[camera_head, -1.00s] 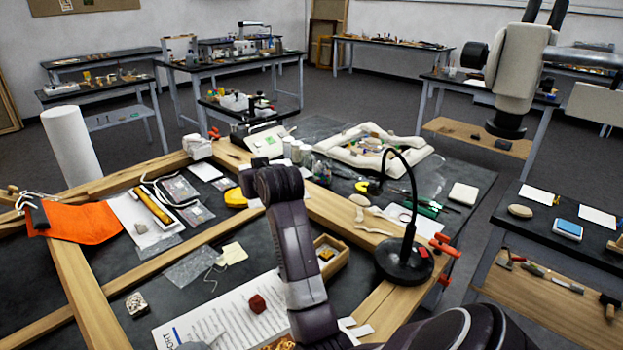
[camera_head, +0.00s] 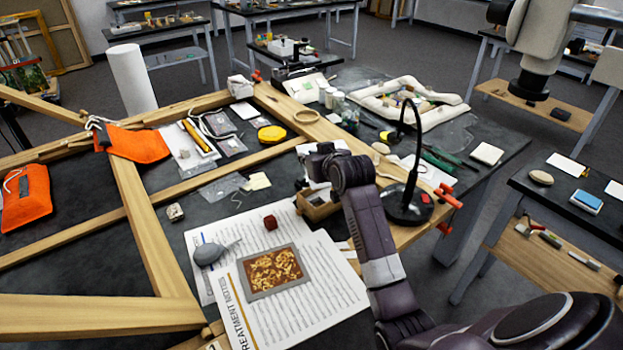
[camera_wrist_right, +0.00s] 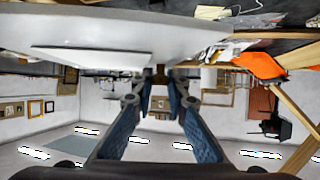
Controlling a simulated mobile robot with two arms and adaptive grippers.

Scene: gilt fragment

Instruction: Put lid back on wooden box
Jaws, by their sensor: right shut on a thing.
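The small wooden box (camera_head: 318,211) stands open-topped on the dark table, beside the wooden frame bar and just beyond the printed sheets. My right gripper (camera_head: 310,178) is over the box and hides much of its top. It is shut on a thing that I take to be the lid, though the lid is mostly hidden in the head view. In the right wrist view the two blue fingers (camera_wrist_right: 160,103) are spaced apart, with a broad pale surface across the top. I cannot tell if the lid touches the box. My left gripper is not in view.
A black lamp (camera_head: 408,203) stands close to the right of my gripper. Wooden frame bars (camera_head: 150,235) cross the table.

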